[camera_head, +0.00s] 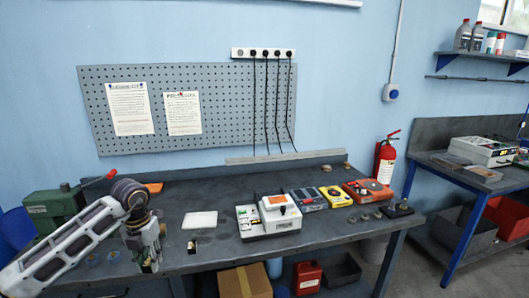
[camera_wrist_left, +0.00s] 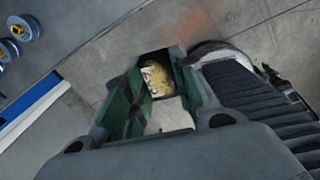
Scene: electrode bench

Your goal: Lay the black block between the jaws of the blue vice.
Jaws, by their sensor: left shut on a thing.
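My left gripper (camera_head: 148,266) hangs at the front edge of the bench, left of centre. In the left wrist view its green-lined fingers (camera_wrist_left: 152,95) are shut on a small block (camera_wrist_left: 156,76) with dark edges and a gold-looking, shiny face. I take it for the black block; its lower part is hidden by the fingers. Concrete floor shows beyond it. Another small dark piece with a gold-coloured part (camera_head: 191,248) stands on the bench just right of the gripper. I cannot make out a blue vice in either view. My right gripper is not in view.
The bench (camera_head: 330,226) holds a green machine (camera_head: 54,208), a white pad (camera_head: 200,220), a white instrument (camera_head: 268,216) and coloured meters (camera_head: 336,196). Small blue-centred discs (camera_head: 113,255) lie left of my gripper. A cardboard box (camera_head: 245,282) stands below the bench.

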